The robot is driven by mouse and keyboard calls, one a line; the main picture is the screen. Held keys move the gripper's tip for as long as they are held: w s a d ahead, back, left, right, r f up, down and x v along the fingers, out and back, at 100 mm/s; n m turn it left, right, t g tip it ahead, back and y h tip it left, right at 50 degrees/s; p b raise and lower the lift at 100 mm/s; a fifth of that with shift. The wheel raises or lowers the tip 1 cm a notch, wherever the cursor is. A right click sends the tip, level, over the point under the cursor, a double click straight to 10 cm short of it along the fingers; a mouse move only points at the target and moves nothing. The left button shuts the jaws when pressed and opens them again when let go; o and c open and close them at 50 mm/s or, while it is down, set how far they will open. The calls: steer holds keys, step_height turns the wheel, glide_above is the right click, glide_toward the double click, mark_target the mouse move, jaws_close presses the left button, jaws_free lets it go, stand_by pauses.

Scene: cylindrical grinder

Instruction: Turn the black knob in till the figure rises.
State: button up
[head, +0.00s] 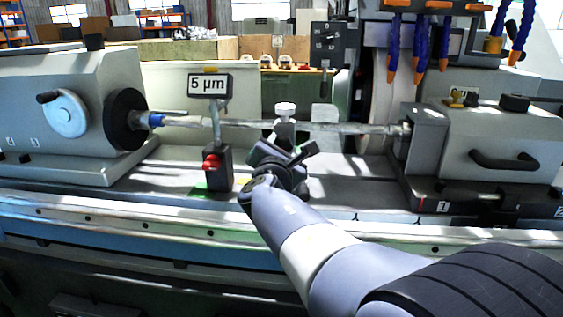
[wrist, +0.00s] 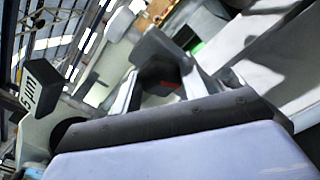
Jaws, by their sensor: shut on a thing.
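A small display (head: 208,85) reading "5 µm" stands on a post left of the middle; it also shows tilted at the left of the wrist view (wrist: 42,90). My gripper (head: 283,158) is at the middle of the machine, below the long workpiece. In the wrist view my gripper (wrist: 160,82) is shut on a dark faceted piece, which I take to be the black knob (wrist: 158,70). A small red mark shows by it. In the head view my gripper and arm hide the knob.
The long shaft workpiece (head: 340,127) runs between the left headstock (head: 70,110) and the right tailstock (head: 500,145). A black base with a red knob (head: 212,162) carries the display post. Blue hoses (head: 420,40) hang near the grinding wheel (head: 385,95) at the back.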

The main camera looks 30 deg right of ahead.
steer(key=shift+f+m+b, duration=0.1)
steer(key=shift+m+b, duration=0.65)
steer(key=shift+m, duration=0.05)
steer(key=o, duration=1)
steer(key=v, duration=1.1)
steer(key=shift+w+p, duration=0.1)
steer(key=shift+p, duration=0.3)
